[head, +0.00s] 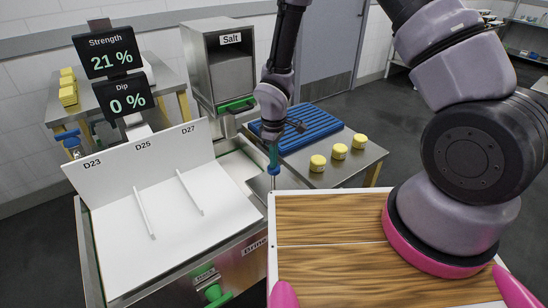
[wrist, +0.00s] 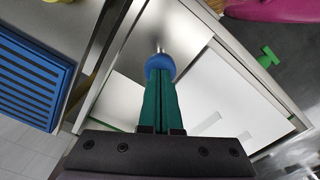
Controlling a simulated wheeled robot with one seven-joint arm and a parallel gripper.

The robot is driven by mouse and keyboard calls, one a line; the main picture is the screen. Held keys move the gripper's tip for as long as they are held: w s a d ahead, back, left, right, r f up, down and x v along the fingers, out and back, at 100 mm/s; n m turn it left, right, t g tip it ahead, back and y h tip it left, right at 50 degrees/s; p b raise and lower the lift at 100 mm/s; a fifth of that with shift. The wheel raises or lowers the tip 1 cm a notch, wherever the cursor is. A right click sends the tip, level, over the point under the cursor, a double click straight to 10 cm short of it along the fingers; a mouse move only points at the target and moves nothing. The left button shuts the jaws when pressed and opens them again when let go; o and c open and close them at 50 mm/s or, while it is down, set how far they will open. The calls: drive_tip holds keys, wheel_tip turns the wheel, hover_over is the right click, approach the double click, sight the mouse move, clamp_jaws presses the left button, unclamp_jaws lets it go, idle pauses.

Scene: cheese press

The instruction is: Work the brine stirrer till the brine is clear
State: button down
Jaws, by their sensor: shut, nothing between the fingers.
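The brine vat (head: 233,262) is a steel box with a label on its front that seems to read Brine. A blue knob (head: 274,170) on a short metal rod, seemingly the stirrer handle, stands at its back right corner. It also shows in the wrist view (wrist: 158,65). My gripper (head: 273,152) points down with its green fingers together, directly over the knob. In the wrist view the closed fingertips (wrist: 159,80) overlap the knob; I cannot tell if they touch it. The brine surface is hard to make out. The displays (head: 108,52) read Strength 21 % and Dip 0 %.
A white divided panel (head: 170,225) marked D23, D25, D27 covers much of the vat. A salt dispenser (head: 228,60) with a green handle stands behind. A blue ribbed mat (head: 305,125) and yellow cheeses (head: 339,151) lie on the table to the right. A green handle (head: 216,294) sits low in front.

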drive_tip(key=shift+f, duration=1)
drive_tip(key=shift+r, duration=2.8)
wheel_tip(320, 180, up, 6)
